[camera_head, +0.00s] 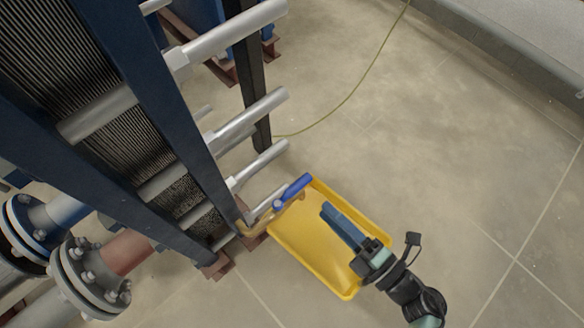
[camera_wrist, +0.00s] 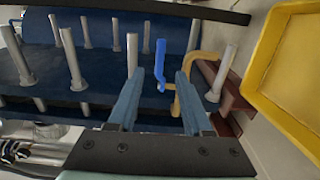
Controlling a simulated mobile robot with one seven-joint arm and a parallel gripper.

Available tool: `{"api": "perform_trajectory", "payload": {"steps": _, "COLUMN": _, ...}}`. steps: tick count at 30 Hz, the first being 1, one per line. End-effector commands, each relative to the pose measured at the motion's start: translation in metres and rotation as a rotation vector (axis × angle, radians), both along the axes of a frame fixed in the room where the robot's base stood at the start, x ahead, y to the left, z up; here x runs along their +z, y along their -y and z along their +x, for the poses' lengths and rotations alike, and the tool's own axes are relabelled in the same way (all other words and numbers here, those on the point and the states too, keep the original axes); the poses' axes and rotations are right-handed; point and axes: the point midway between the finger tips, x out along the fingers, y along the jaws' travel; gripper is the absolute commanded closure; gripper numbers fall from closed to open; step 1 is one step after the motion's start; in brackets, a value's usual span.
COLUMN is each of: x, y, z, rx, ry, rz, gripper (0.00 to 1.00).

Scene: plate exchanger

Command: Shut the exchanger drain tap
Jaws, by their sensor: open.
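The drain tap has a blue lever handle (camera_head: 293,190) on a brass pipe (camera_head: 254,226) at the foot of the plate exchanger (camera_head: 160,110). The handle sticks out over the yellow tray's near-exchanger edge. My gripper (camera_head: 328,209) is open and empty, above the tray and to the right of the handle, apart from it. In the wrist view the blue handle (camera_wrist: 160,62) appears between the two blue fingers (camera_wrist: 160,75), beyond their tips. The brass pipe (camera_wrist: 187,85) bends behind the right finger, which hides part of it.
The yellow tray (camera_head: 305,245) lies on the floor under the tap. Grey tie-bar ends (camera_head: 262,156) jut from the exchanger above the handle. A dark post (camera_head: 255,90) stands behind. Flanged pipes (camera_head: 90,275) are at lower left. A thin yellow-green hose (camera_head: 352,95) crosses otherwise clear floor.

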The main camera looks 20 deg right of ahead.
Motion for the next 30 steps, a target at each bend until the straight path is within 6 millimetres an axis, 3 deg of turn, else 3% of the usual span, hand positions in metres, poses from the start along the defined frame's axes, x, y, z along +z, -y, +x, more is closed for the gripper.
{"api": "perform_trajectory", "payload": {"steps": 5, "x": 0.000, "y": 0.000, "z": 0.009, "rx": -0.006, "ry": -0.005, "rz": 0.003, "gripper": 0.50}}
{"api": "perform_trajectory", "payload": {"steps": 21, "x": -0.001, "y": -0.034, "z": 0.104, "rx": -0.006, "ry": -0.005, "rz": 0.005, "gripper": 0.50}}
{"api": "perform_trajectory", "payload": {"steps": 30, "x": -0.001, "y": -0.039, "z": 0.119, "rx": -0.008, "ry": -0.006, "rz": 0.005, "gripper": 0.50}}
